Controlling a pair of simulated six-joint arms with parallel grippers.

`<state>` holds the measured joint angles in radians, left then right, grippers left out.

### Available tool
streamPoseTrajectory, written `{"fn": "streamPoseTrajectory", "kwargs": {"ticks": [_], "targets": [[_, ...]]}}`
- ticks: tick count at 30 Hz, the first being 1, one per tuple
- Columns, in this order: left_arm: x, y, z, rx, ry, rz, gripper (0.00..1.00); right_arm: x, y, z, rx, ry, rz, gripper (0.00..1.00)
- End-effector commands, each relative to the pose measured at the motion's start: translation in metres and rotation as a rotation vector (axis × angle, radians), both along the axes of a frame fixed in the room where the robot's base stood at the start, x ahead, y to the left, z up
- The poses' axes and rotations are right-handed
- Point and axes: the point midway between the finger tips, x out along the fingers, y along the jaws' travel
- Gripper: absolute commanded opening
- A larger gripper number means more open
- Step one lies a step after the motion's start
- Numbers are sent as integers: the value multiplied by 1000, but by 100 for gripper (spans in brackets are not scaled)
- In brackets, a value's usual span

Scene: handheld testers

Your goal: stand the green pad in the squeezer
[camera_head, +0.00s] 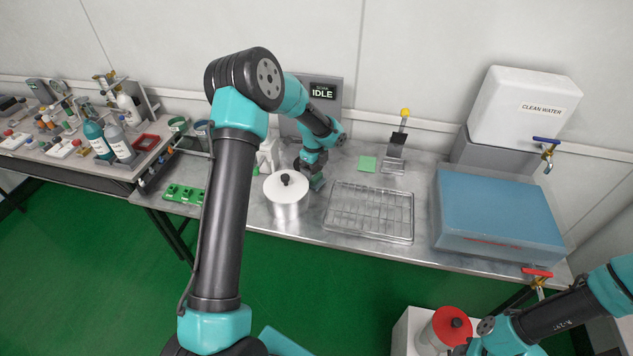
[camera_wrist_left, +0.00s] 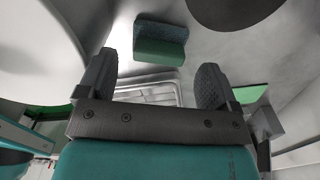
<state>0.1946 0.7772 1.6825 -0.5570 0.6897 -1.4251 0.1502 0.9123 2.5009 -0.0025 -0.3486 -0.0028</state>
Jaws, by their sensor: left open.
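A small green block (camera_wrist_left: 160,50) with a darker top lies on the metal surface ahead of my left fingers in the left wrist view. It also shows in the head view (camera_head: 317,182), right of the white-lidded pot. My left gripper (camera_wrist_left: 155,90) is open and empty, with a finger on each side of the view, apart from the block. In the head view the left gripper (camera_head: 311,168) is low over the bench, partly hidden by its own wrist. A grey and black device with a yellow knob (camera_head: 397,140), possibly the squeezer, stands at the back. A flat green square (camera_head: 367,163) lies left of it.
The white-lidded pot (camera_head: 287,200) stands close left of my left gripper. A wire rack tray (camera_head: 369,212) lies to its right. A blue-topped basin (camera_head: 495,212) fills the bench's right end. A red-lidded container (camera_head: 452,326) is lower right, by my right arm.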

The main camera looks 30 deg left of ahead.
Motion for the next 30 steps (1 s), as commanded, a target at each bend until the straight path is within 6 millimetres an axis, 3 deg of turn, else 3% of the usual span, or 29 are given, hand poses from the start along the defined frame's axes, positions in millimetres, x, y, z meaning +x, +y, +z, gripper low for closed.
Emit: {"fn": "streamPoseTrajectory", "kwargs": {"ticks": [14,30], "targets": [[0,-3,-50,-1,2,0,85,0,0,0,0,0,0,36],[0,-3,-51,0,1,0,83,0,0,0,0,0,0,36]]}}
